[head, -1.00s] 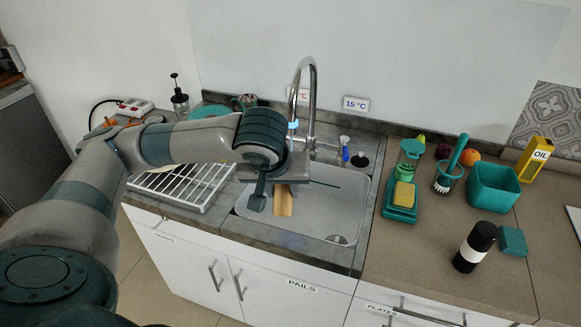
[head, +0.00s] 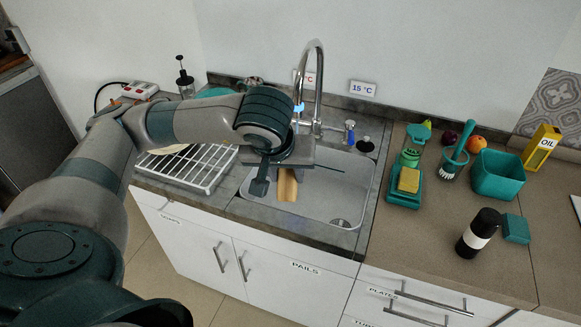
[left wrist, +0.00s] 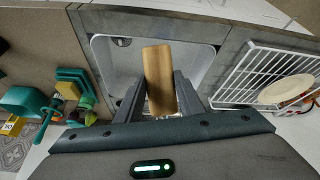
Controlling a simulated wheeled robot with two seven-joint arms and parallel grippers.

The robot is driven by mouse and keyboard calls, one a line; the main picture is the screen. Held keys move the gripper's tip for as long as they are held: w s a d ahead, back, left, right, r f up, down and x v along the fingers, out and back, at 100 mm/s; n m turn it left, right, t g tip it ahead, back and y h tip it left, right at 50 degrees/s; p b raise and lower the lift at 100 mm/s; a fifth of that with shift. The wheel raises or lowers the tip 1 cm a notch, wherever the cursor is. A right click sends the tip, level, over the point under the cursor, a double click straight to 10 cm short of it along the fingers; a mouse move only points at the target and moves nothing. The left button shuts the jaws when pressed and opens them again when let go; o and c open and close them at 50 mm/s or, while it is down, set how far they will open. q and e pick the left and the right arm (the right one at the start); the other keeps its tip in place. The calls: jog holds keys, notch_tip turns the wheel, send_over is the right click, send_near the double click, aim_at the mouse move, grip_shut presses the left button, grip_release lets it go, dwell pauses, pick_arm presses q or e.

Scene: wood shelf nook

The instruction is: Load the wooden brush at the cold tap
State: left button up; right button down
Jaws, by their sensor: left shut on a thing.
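The wooden brush (head: 287,186) is a light brown block held in my left gripper (head: 276,178), over the sink basin (head: 322,196). The left wrist view shows the brush (left wrist: 158,78) between the two dark fingers of the gripper (left wrist: 157,97), above the pale basin. Its bristles cannot be made out. The tall chrome tap (head: 318,90) stands at the back of the sink, with a blue mark on its left side. A 15 °C sign (head: 363,88) is on the wall to its right. A second °C sign (head: 307,79) is partly hidden by the spout. My right gripper is out of view.
A white wire rack (head: 190,166) lies left of the basin. To the right stand a yellow sponge on a green holder (head: 404,197), a green dish brush (head: 457,150), a teal bin (head: 498,175), an oil box (head: 541,147) and a black bottle (head: 480,233).

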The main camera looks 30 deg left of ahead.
pick_arm(q)
jog(key=w+d+f+m+h, duration=0.2)
jog(key=w+d+m, duration=0.3)
jog(key=d, duration=0.5)
jog(key=shift+w+m+h+b, duration=0.3)
jog(key=shift+w+m, duration=0.1)
jog(key=shift+w, duration=0.75)
